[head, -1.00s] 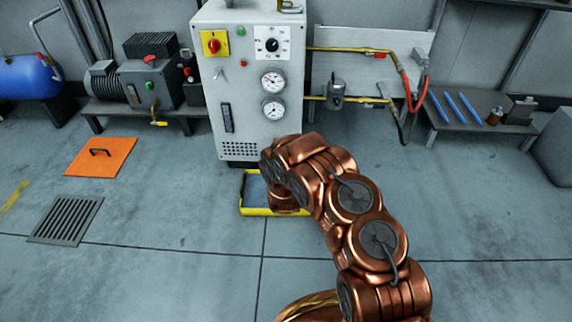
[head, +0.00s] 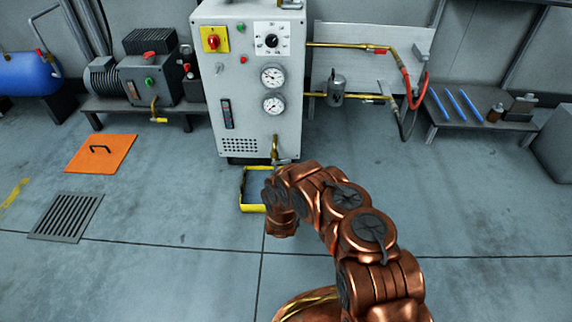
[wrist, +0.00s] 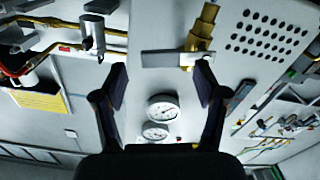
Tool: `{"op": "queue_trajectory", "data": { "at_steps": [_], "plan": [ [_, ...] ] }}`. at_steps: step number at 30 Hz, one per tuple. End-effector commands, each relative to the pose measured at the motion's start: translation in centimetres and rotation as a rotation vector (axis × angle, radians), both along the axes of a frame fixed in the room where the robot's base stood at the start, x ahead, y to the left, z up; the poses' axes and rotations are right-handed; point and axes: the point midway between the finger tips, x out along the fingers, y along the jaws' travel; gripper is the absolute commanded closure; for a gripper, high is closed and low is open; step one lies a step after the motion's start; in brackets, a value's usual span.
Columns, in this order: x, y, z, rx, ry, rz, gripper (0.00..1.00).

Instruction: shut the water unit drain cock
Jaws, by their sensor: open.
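The water unit (head: 235,85) is a pale grey cabinet with two gauges. Its drain cock (head: 275,147) is a brass fitting low on the front, just above my arm in the head view. In the wrist view the drain cock (wrist: 204,28) shows at top centre, with a flat grey lever (wrist: 168,58) lying crosswise to the brass body. My gripper (wrist: 162,72) is open and empty, its fingers apart just below the lever in that picture. The right fingertip appears close to the brass end of the lever; contact cannot be told. My arm hides the gripper in the head view.
A yellow-rimmed drip tray (head: 253,208) lies on the floor below the cock, partly behind my arm. Brass pipes and a red hose (head: 421,92) are at the right. An orange hatch (head: 100,154) and a floor grate (head: 66,218) lie left. The floor between is clear.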

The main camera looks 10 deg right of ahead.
Motion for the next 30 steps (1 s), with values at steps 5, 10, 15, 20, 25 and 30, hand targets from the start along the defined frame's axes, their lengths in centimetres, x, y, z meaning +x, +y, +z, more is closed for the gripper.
{"op": "queue_trajectory", "data": {
  "at_steps": [5, 10, 15, 20, 25, 30],
  "plan": [
    [2.4, -0.7, -0.3, 0.002, -0.002, -0.001, 0.28],
    [3.8, -1.0, -0.1, 0.001, 0.000, 0.001, 0.28],
    [4.1, -1.0, -0.1, 0.001, 0.004, 0.002, 0.28],
    [4.1, -1.0, -0.1, 0.000, 0.004, 0.002, 0.28],
    [4.1, -1.1, -0.1, 0.000, 0.004, 0.002, 0.44],
    [4.1, -1.1, -0.1, 0.000, 0.004, 0.002, 0.61]
  ]
}}
